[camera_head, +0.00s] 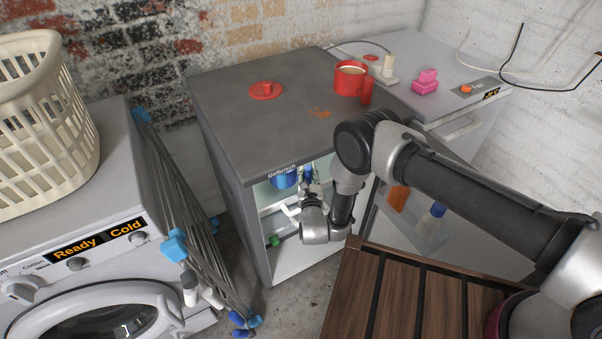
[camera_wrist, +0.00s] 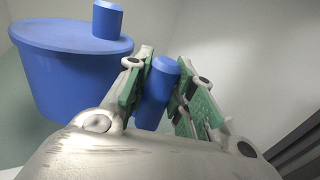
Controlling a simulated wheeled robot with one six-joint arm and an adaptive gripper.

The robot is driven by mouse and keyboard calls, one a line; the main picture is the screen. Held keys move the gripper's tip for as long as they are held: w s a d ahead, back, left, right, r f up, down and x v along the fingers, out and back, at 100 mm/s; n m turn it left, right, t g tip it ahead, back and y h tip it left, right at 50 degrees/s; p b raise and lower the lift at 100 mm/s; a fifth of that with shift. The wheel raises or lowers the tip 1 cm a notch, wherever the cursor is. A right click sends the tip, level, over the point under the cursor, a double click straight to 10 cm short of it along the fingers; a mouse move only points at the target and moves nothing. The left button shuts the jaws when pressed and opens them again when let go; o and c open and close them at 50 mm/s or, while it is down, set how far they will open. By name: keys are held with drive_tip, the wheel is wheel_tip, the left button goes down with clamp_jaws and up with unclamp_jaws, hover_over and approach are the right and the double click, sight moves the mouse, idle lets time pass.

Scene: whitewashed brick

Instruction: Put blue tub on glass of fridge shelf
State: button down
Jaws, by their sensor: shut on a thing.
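The blue tub (camera_head: 284,179) is inside the open fridge (camera_head: 262,235), just under its top edge. In the wrist view the tub (camera_wrist: 75,80) stands at the left, upright, with a flat lid and a round knob. My gripper (camera_head: 309,186) reaches into the fridge, right of the tub. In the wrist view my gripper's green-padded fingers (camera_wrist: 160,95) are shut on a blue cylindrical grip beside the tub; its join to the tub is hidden. A pale glass shelf (camera_head: 272,199) shows below the tub. I cannot tell whether the tub touches it.
The open fridge door (camera_head: 400,232) with bottles stands right of my arm. A red lid (camera_head: 265,91) and red pot (camera_head: 348,78) are on the fridge top. A drying rack (camera_head: 185,215) and washer (camera_head: 90,250) are left. A slatted wooden surface (camera_head: 395,300) is in front.

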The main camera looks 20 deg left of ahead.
drive_tip(key=w+a, duration=0.2)
drive_tip(key=a, duration=0.1)
drive_tip(key=shift+w+a, duration=0.1)
drive_tip(key=shift+a, duration=0.1)
drive_tip(key=shift+f, duration=1.7)
drive_tip(key=shift+f, duration=0.1)
drive_tip(key=c, duration=1.2)
unclamp_jaws()
drive_tip(key=shift+d+f, duration=0.1)
drive_tip(key=v, duration=1.2)
